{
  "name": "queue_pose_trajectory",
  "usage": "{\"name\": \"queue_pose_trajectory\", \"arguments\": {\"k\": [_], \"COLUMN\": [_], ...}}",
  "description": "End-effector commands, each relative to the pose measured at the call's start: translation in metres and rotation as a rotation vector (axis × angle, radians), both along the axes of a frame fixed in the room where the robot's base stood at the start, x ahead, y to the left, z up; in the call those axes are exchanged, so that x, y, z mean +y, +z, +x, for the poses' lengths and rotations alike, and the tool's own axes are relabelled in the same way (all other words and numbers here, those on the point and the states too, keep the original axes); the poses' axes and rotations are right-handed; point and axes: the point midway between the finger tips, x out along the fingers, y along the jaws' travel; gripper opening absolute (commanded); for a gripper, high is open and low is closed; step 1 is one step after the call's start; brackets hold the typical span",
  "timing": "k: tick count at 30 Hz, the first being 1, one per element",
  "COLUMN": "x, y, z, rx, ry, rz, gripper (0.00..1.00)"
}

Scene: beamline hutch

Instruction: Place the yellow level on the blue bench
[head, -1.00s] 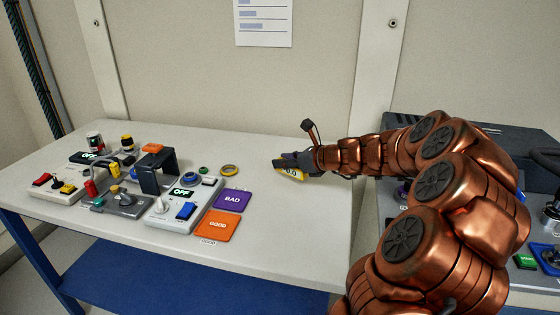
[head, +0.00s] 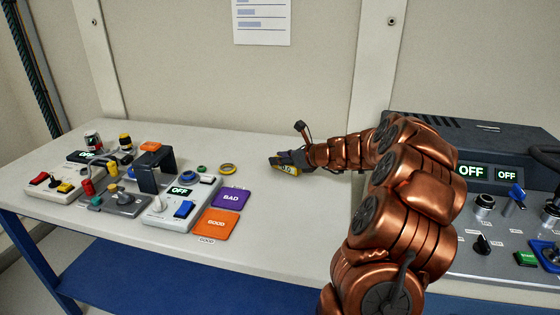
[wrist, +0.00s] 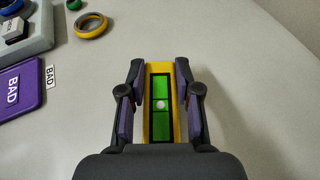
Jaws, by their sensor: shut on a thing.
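The yellow level (head: 287,170) is in my gripper (head: 286,161), over the clear right part of the blue bench (head: 270,208), which has a pale top and a blue frame.
A yellow ring (head: 228,169), a purple BAD pad (head: 231,197) and an orange GOOD pad (head: 216,225) lie left of my gripper. Several switch boxes and a black bracket (head: 154,170) crowd the bench's left side. A grey control console (head: 500,215) stands at the right.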

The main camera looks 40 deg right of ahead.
Motion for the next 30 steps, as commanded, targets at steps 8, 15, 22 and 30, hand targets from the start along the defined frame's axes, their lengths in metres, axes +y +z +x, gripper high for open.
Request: {"name": "queue_pose_trajectory", "arguments": {"k": [8,15,22,30], "x": [0.0,0.0001,0.0002,-0.0001], "y": [-0.0006,-0.0029,-0.0029,-0.0002], "z": [0.0,-0.0001,-0.0001,-0.0003], "rx": [-0.001,-0.002,-0.002,-0.002], "ry": [0.0,0.001,0.001,0.001], "rz": [-0.001,-0.001,-0.001,-0.001], "gripper": [0.0,0.46,0.58,0.58]}}
